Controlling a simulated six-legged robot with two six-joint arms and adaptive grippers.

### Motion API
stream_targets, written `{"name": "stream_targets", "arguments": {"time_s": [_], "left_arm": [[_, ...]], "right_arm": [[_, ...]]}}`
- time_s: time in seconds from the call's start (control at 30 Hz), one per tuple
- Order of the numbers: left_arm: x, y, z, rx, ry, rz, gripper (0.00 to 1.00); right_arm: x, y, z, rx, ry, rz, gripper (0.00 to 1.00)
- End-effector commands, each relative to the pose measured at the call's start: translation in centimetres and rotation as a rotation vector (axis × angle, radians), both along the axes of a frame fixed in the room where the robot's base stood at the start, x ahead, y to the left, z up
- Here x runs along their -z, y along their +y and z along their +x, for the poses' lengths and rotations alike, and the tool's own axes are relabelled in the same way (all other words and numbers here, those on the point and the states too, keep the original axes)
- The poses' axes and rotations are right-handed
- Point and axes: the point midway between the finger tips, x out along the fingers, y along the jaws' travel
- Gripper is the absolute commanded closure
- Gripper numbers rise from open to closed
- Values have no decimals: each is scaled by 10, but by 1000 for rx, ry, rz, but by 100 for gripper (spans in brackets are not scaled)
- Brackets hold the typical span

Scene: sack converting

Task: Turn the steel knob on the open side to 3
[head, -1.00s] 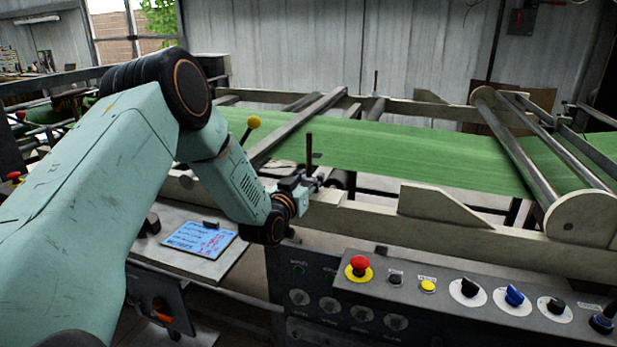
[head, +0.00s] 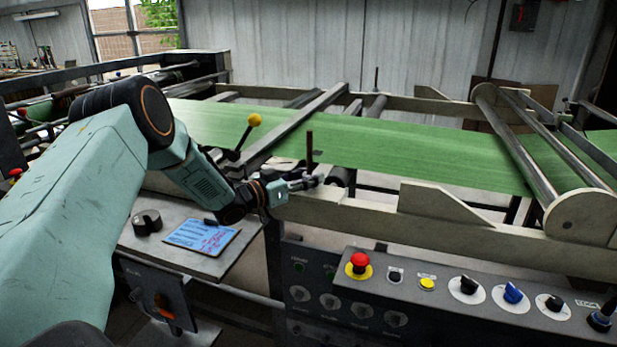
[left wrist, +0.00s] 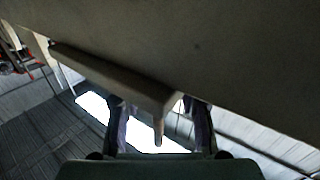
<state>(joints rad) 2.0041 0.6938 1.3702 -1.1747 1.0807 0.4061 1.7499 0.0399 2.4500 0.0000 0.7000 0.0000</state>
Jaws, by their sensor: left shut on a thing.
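My left gripper (head: 312,182) reaches from the left to the near rail of the machine, at the foot of a dark upright rod (head: 309,148). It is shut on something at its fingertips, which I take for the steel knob. The knob is mostly hidden by the fingers, and no scale or number 3 can be read. In the left wrist view the two fingers (left wrist: 159,128) stand either side of a small tan peg (left wrist: 158,132), under a grey bar (left wrist: 115,75). My right gripper is not in view.
A yellow-ball lever (head: 254,120) stands just left of the rod. A green web (head: 400,150) runs behind. The control panel (head: 450,310) with its red emergency button (head: 360,262) is at the front. A shelf holds a blue note (head: 203,237) and a dark round part (head: 147,222).

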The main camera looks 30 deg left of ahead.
Motion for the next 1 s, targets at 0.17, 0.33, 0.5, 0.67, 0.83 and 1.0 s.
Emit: {"name": "stream_targets", "arguments": {"time_s": [0.17,0.33,0.5,0.67,0.83,1.0], "left_arm": [[-1,0,0,9,-2,-2,95],[-1,0,0,9,-3,-2,95],[-1,0,0,9,-3,-1,58],[-1,0,0,8,-2,-1,45],[-1,0,0,9,-1,0,40],[0,0,0,8,0,0,40]], "right_arm": [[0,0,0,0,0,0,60],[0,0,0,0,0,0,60],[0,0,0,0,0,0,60],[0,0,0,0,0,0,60],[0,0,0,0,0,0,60],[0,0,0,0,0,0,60]]}}
